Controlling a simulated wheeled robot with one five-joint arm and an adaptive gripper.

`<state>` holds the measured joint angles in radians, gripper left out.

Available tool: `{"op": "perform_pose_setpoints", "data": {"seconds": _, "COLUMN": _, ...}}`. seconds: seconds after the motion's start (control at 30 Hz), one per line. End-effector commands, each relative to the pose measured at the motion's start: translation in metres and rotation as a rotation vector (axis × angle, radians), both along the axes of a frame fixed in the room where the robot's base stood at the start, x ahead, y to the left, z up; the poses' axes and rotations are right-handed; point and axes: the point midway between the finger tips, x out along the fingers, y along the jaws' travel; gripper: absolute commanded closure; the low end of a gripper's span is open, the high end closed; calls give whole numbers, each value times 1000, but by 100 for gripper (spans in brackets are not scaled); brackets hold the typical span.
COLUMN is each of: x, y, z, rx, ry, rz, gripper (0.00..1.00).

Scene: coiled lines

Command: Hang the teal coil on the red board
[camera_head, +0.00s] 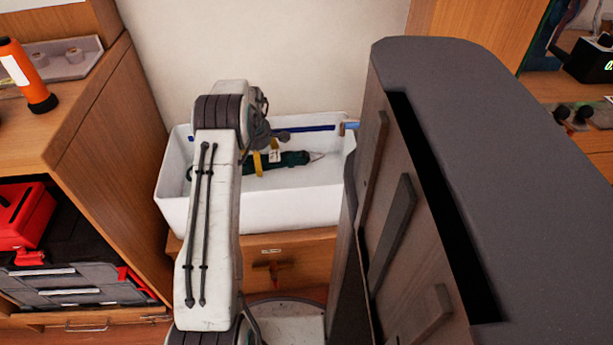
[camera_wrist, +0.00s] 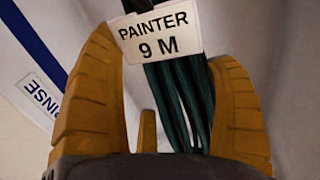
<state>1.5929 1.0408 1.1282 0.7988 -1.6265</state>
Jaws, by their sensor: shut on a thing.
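The teal coil (camera_head: 295,159) lies in a white bin, a dark bundle with a pale pointed end toward the right. In the wrist view the coil's strands (camera_wrist: 178,100) run between the yellow fingers of my gripper (camera_wrist: 163,55), which is shut on them. A white tag reading "PAINTER 9 M" (camera_wrist: 160,35) sits on the coil near the fingertips. In the head view my gripper (camera_head: 266,160) reaches down into the bin, partly hidden behind my arm. No red board shows in either view.
The white bin (camera_head: 280,212) has a blue strip (camera_head: 305,129) on its back wall; the strip's label ends in "INSE" in the wrist view (camera_wrist: 40,97). A wooden cabinet with an orange flashlight (camera_head: 27,75) and a red box (camera_head: 28,215) stands left.

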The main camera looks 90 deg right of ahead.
Motion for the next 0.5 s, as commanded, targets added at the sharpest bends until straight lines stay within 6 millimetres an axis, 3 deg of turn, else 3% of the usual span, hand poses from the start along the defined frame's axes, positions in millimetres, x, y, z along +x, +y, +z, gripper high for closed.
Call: {"op": "perform_pose_setpoints", "data": {"seconds": 0.5, "x": 0, "y": -1, "z": -48, "rx": -3, "ry": 0, "rz": 0, "gripper": 53}}
